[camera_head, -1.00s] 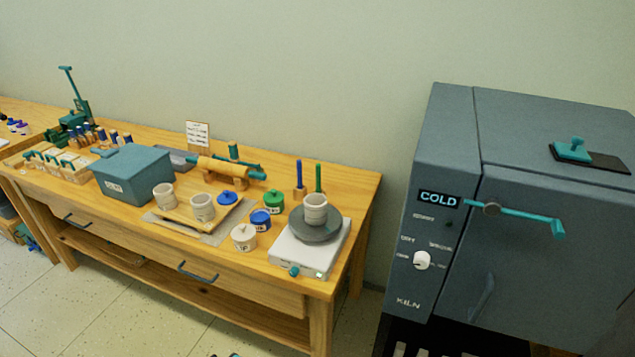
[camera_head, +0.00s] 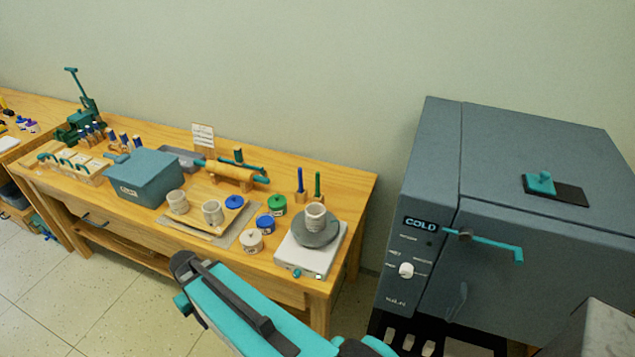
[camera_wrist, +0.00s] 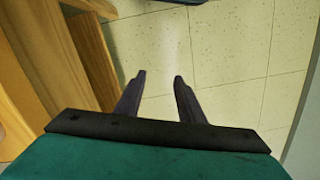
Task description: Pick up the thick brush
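Two upright brush-like sticks, a blue one (camera_head: 299,180) and a green one (camera_head: 317,183), stand in small wooden holders at the back right of the wooden table. Which of them is the thick brush, I cannot tell at this size. In the wrist view my gripper (camera_wrist: 158,76) is open, its two dark fingers apart with nothing between them. It points down at the tiled floor beside the wooden furniture, away from the sticks. In the head view my teal arm is in front of the table, and the gripper's fingers cannot be made out.
A white wheel (camera_head: 293,256) with a grey disc and a pot (camera_head: 315,216) stands in front of the sticks. Glaze jars (camera_head: 265,224), a teal box (camera_head: 146,181) and a rolling pin (camera_head: 231,171) are further left. A grey kiln (camera_head: 520,190) stands right.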

